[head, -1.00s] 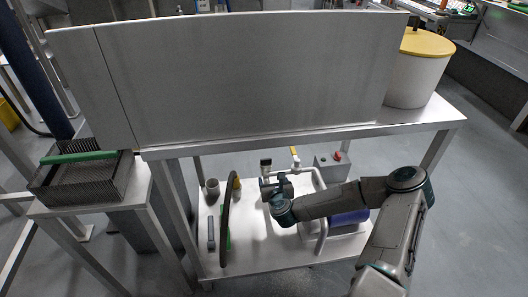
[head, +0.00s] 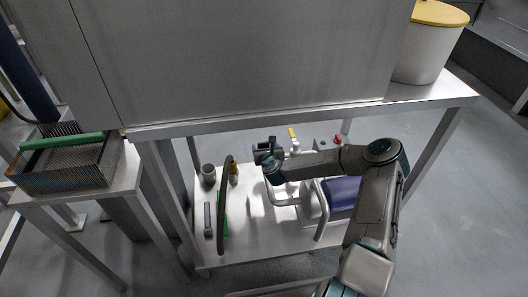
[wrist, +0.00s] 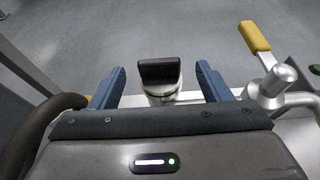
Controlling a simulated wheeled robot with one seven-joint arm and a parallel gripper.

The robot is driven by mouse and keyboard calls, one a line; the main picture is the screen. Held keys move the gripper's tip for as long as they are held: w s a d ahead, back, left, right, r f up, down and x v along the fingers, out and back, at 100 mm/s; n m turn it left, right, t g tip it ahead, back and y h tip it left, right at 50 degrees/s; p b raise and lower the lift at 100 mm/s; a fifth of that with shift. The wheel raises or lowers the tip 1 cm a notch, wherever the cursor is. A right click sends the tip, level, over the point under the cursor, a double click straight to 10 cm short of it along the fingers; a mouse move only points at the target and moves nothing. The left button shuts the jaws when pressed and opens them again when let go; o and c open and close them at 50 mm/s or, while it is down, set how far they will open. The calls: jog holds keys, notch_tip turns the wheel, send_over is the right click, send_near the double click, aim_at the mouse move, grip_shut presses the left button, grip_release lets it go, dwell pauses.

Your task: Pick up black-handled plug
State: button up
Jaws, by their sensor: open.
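The black-handled plug (wrist: 160,72) stands upright in the wrist view, with a black block handle on a pale metal round body. It sits ahead of my gripper (wrist: 160,82), in line with the gap between its two blue fingers. The fingers are open, with clear space on both sides of the handle. In the head view my gripper (head: 265,152) is at the pipework on the lower shelf, and it largely hides the plug there. The plug's lower part is hidden behind my gripper body in the wrist view.
A yellow-handled valve (wrist: 255,37) stands close on the right. A dark curved hose (head: 223,200) rises on the left. A large grey panel (head: 240,50) and the upper table edge (head: 310,112) lie above the shelf.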

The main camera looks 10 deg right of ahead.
aim_at(264, 144)
jog(key=shift+b+x, duration=0.7)
jog(key=shift+x, duration=1.25)
jog(key=c, duration=1.1)
jog(key=shift+r, duration=0.1)
